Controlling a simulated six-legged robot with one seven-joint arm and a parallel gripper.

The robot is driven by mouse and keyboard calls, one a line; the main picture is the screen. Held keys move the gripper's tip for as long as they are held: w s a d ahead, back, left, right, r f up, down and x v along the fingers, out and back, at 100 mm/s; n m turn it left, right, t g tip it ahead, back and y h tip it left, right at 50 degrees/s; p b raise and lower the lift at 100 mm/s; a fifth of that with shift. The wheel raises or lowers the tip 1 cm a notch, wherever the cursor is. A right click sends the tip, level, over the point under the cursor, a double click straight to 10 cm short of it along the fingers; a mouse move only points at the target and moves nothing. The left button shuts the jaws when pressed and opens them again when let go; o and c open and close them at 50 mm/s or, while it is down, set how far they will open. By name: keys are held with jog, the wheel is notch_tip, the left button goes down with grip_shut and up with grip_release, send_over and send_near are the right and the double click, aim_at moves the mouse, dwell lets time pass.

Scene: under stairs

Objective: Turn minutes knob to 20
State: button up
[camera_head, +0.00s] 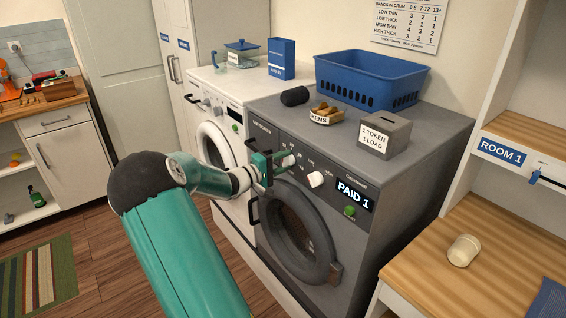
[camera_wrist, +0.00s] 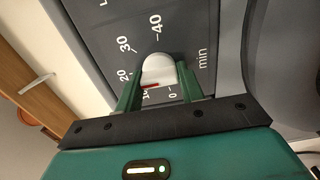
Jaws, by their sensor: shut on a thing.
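The minutes knob is white and round-ended; in the wrist view the knob (camera_wrist: 160,70) sits on a grey dial marked 0, 10, 20, 30, 40 and "min". Its red mark lies at the knob's lower left, close to the partly hidden 10. My gripper (camera_wrist: 160,86) is shut on this knob, with one green finger on each side. In the head view my gripper (camera_head: 271,163) is at the front panel of the grey washer (camera_head: 352,234), and the gripped knob (camera_head: 288,160) shows just past the fingers.
A second white knob (camera_head: 315,180) is close to the right of my gripper, beside the "PAID 1" display (camera_head: 353,194) and a green button (camera_head: 349,211). A blue basket (camera_head: 370,78) and a token box (camera_head: 384,134) stand on the washer. A white washer (camera_head: 228,115) stands to the left.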

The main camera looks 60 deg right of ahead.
jog(key=shift+w, duration=0.1)
jog(key=o, duration=1)
jog(key=shift+a, duration=0.1)
jog(key=v, duration=1.3)
jog(key=shift+a, duration=0.3)
jog(key=shift+w, duration=0.15)
jog(key=s+a+r+n+t+y, duration=0.1)
jog(key=a+t+y, duration=0.3)
jog(key=a, duration=1.1)
jog(key=s+a+r+n+t+y, duration=0.2)
jog(key=s+a+r+t+y, duration=0.1)
jog(key=a, duration=1.3)
jog(key=s+a+r+n+t+y, duration=0.2)
jog(key=a+r+t+y, duration=0.2)
jog(key=a+y, duration=0.5)
jog(key=a+t, duration=0.2)
jog(key=a, duration=0.4)
jog(key=shift+s+a+t, duration=0.25)
jog(key=shift+s+t, duration=0.15)
